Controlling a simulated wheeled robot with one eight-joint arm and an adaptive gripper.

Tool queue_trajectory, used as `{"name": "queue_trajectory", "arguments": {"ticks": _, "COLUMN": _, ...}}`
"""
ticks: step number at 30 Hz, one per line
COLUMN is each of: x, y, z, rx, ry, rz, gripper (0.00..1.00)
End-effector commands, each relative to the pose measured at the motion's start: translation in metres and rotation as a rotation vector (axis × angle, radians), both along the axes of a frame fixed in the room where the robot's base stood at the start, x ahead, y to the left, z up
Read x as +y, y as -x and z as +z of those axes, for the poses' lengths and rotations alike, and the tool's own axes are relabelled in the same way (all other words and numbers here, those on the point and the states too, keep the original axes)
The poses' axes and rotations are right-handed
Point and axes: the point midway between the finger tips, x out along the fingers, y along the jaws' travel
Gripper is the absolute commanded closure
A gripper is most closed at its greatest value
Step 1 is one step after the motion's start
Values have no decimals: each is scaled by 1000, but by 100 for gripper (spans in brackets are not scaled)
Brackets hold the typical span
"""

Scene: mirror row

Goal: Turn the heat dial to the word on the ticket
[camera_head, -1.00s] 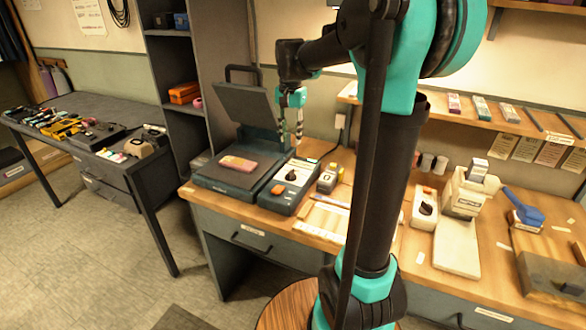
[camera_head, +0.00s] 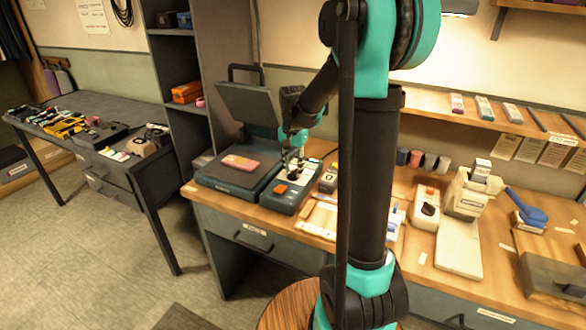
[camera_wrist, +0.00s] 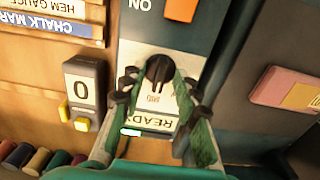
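The heat dial (camera_wrist: 159,69) is a dark round knob with a pointer on a pale panel of the control box (camera_head: 284,199). In the wrist view, small words beside it are too blurred to read, and a READY label (camera_wrist: 154,122) appears inverted with a small lit green mark near it. My gripper (camera_wrist: 159,84) is open, its green-padded fingers on either side of the dial. I cannot tell whether they touch it. In the head view my gripper (camera_head: 295,166) is low over the box and partly hides the dial. I cannot pick out the ticket or its word.
The press (camera_head: 222,183) stands left of the box, its lid (camera_head: 247,112) raised and a pink item (camera_head: 240,162) on it. A counter reading 0 (camera_wrist: 82,90) with a yellow button is close beside the box. Several spools and labelled boxes lie nearby.

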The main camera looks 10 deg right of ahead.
Motion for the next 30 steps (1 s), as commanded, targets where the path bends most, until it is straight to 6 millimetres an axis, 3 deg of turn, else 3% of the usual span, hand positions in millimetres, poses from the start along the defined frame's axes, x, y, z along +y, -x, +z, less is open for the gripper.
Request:
{"name": "queue_trajectory", "arguments": {"ticks": 4, "x": 0, "y": 0, "z": 0, "rx": 0, "ry": 0, "rz": 0, "gripper": 70}}
{"name": "queue_trajectory", "arguments": {"ticks": 12, "x": 0, "y": 0, "z": 0, "rx": 0, "ry": 0, "rz": 0, "gripper": 100}}
{"name": "queue_trajectory", "arguments": {"ticks": 23, "x": 0, "y": 0, "z": 0, "rx": 0, "ry": 0, "rz": 21, "gripper": 100}}
{"name": "queue_trajectory", "arguments": {"ticks": 30, "x": 0, "y": 0, "z": 1, "rx": 0, "ry": 0, "rz": 132, "gripper": 100}}
